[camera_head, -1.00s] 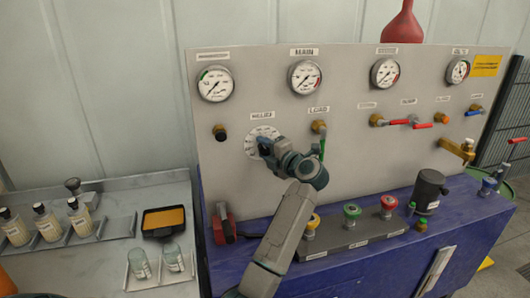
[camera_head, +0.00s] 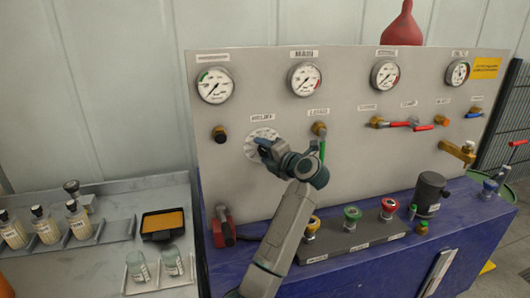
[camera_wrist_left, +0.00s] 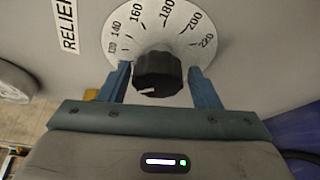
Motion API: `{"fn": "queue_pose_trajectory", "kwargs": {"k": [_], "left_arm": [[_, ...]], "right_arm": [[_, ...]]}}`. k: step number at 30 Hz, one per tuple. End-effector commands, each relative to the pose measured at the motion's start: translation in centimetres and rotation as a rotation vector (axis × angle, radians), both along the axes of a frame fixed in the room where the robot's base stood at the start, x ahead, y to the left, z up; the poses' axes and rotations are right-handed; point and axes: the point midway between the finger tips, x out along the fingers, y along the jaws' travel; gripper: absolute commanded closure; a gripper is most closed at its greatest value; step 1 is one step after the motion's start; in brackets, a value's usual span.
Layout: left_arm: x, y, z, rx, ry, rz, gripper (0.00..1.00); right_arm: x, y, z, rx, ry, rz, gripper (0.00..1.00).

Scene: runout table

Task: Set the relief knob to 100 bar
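The relief knob (camera_wrist_left: 158,74) is black and ribbed, in the middle of a white dial (camera_wrist_left: 150,28). In the left wrist view the dial shows 120 to 220; no 100 is visible, and the left finger covers part of the lower left. The knob's white mark points left and slightly down, below the 120. My left gripper (camera_wrist_left: 160,84) has its two blue fingers on either side of the knob, with a narrow gap showing at each side. In the head view my left gripper (camera_head: 265,148) hides the knob and part of the dial (camera_head: 252,138). My right gripper is not in view.
Coloured knobs stand on a block (camera_head: 352,241) below, near my left arm.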

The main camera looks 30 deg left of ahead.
Motion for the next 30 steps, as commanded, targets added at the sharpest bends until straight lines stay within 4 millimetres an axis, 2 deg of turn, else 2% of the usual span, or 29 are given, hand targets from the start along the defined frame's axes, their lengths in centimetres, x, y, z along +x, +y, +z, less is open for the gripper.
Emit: {"fn": "queue_pose_trajectory", "kwargs": {"k": [11,14,24,30], "left_arm": [[-0.1,-0.4,0.1,0.001,-0.004,-0.001,0.38],[-0.5,-1.6,0.1,-0.001,-0.005,-0.002,0.38],[-2.6,-7.8,0.8,-0.003,-0.005,-0.003,0.38],[-3.3,-9.8,1.2,-0.001,-0.003,-0.002,0.38]], "right_arm": [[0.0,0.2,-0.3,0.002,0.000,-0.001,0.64],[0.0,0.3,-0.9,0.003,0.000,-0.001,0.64],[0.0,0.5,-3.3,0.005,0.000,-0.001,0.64],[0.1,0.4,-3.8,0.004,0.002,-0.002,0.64]]}}
